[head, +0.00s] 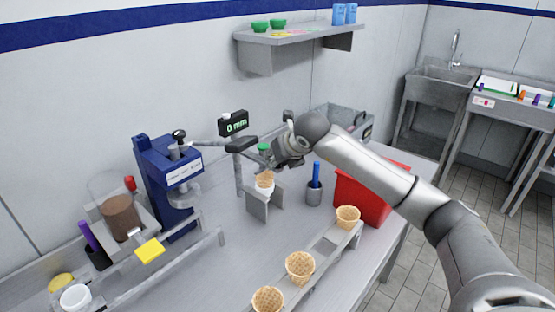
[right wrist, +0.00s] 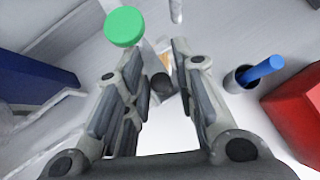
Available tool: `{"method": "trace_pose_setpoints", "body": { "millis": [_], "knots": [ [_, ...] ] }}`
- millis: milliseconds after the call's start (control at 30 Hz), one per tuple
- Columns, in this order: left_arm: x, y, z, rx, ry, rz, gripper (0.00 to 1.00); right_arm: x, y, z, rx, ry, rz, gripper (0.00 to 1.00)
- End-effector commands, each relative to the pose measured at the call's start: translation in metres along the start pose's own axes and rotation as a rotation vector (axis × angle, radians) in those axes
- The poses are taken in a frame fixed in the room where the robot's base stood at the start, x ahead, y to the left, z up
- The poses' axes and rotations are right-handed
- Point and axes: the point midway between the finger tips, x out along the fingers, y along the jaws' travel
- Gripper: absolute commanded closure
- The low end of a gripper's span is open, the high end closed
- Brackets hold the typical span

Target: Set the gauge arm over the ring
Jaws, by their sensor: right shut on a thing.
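The gauge has a black display (head: 233,124) reading 0 mm, on a thin grey post. Its dark arm (head: 241,144) reaches from the post top toward my right gripper (head: 276,160). In the right wrist view, the fingers of my right gripper (right wrist: 165,62) are shut on a dark round knob (right wrist: 162,86), which looks like the gauge arm's end. A waffle cone (head: 265,179) stands upright in a white ring on a grey bracket (head: 257,205), just below the gripper. The ring itself is mostly hidden by the cone. My left gripper is out of view.
A blue press (head: 160,175) stands left of the gauge. A red bin (head: 362,195) and a grey cup with a blue pen (head: 314,190) are to the right. Several cones stand in a rack (head: 325,252) in front. A green disc (right wrist: 124,26) lies close beyond the fingers.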

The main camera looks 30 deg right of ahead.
Motion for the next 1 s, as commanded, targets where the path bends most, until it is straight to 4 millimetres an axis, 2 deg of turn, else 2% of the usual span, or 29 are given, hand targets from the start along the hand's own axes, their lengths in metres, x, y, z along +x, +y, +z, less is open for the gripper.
{"method": "trace_pose_setpoints", "body": {
  "millis": [167,200,300,667,867,1000],
  "knots": [
    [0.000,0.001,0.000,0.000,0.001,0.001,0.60,0.002,0.001,-0.003,0.002,0.008,0.003,1.00],
    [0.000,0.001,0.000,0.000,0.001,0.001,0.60,0.002,0.002,-0.003,0.001,0.008,0.003,0.73],
    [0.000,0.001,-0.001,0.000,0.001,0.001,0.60,0.002,0.002,-0.004,0.000,0.009,0.003,0.63],
    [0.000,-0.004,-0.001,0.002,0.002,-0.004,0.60,-0.003,0.001,-0.002,-0.002,0.005,0.003,0.63],
    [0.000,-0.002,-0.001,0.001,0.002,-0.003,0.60,-0.032,0.001,-0.002,-0.003,0.004,0.002,0.63],
    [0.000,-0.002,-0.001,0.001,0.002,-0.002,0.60,-0.063,0.001,-0.002,-0.004,0.004,0.002,0.63]
  ]
}}
